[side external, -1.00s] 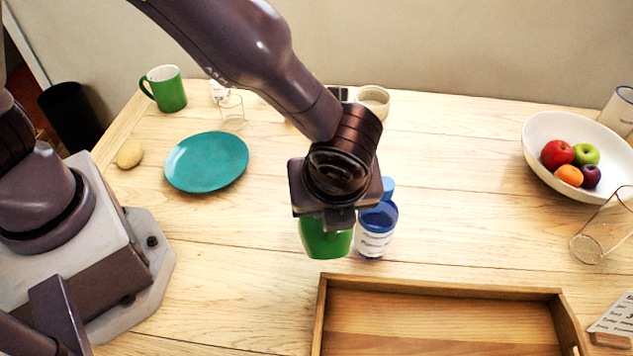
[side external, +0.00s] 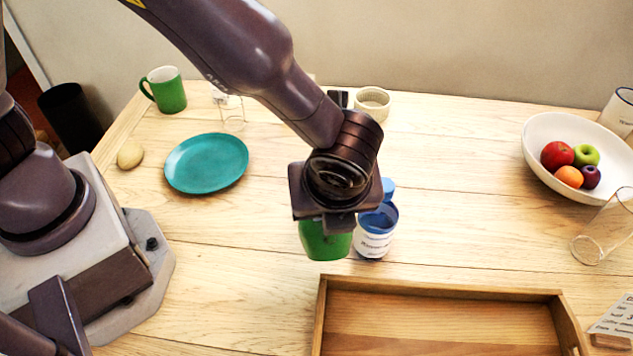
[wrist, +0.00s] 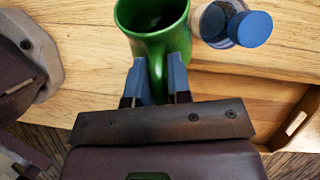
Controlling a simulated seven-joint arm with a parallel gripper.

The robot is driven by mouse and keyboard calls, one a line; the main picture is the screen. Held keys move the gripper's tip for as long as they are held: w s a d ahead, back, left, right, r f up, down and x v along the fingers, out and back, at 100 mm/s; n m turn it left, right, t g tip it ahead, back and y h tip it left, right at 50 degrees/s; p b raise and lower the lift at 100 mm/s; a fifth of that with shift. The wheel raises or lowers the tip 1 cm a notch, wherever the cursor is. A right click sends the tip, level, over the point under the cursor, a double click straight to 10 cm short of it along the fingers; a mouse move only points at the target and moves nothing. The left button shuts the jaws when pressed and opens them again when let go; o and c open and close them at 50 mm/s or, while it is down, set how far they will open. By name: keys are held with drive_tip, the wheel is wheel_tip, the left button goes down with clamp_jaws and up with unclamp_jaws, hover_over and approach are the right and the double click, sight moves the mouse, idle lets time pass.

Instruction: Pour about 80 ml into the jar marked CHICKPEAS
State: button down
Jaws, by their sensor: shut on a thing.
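My gripper (wrist: 158,85) is shut on the handle of a green mug (wrist: 155,22), with a finger on each side of it. In the side external view the mug (side external: 325,243) hangs below my wrist, close to upright. Its inside looks dark in the wrist view, and I cannot tell how much it holds. A blue-and-white labelled jar (side external: 374,243) stands just right of the mug. Its label is too small to read surely. A blue round thing (side external: 388,186) shows behind it. The wrist view shows a blue disc (wrist: 250,28) beside a pale rim (wrist: 207,20).
A wooden tray (side external: 440,292) lies in front of the jar. A teal plate (side external: 206,163), another green mug (side external: 164,90) and a glass (side external: 232,112) stand left. A fruit bowl (side external: 540,165) and a clear glass (side external: 600,235) are at right. The table between jar and bowl is clear.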

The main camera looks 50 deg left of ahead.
sight(332, 240)
drive_tip(key=shift+d, duration=0.1)
drive_tip(key=shift+s+d+f+t+y, duration=0.3)
drive_tip(key=shift+d+f+t+y, duration=0.1)
drive_tip(key=shift+f+y, duration=0.25)
drive_tip(key=d+y, duration=0.1)
drive_tip(key=s+d+t+y, duration=0.1)
drive_tip(key=s+d+t+y+b, duration=0.1)
drive_tip(key=shift+d+f+y, duration=0.2)
drive_tip(key=shift+f+y, duration=0.05)
drive_tip(key=shift+s+d+f+t+y+b, duration=0.3)
drive_tip(key=shift+d+f+t+y, duration=0.15)
drive_tip(key=shift+f+y, duration=0.2)
drive_tip(key=shift+s+d+f+t+y, duration=0.1)
drive_tip(key=shift+s+d+t+y, duration=0.25)
drive_tip(key=shift+d+t+y, duration=0.3)
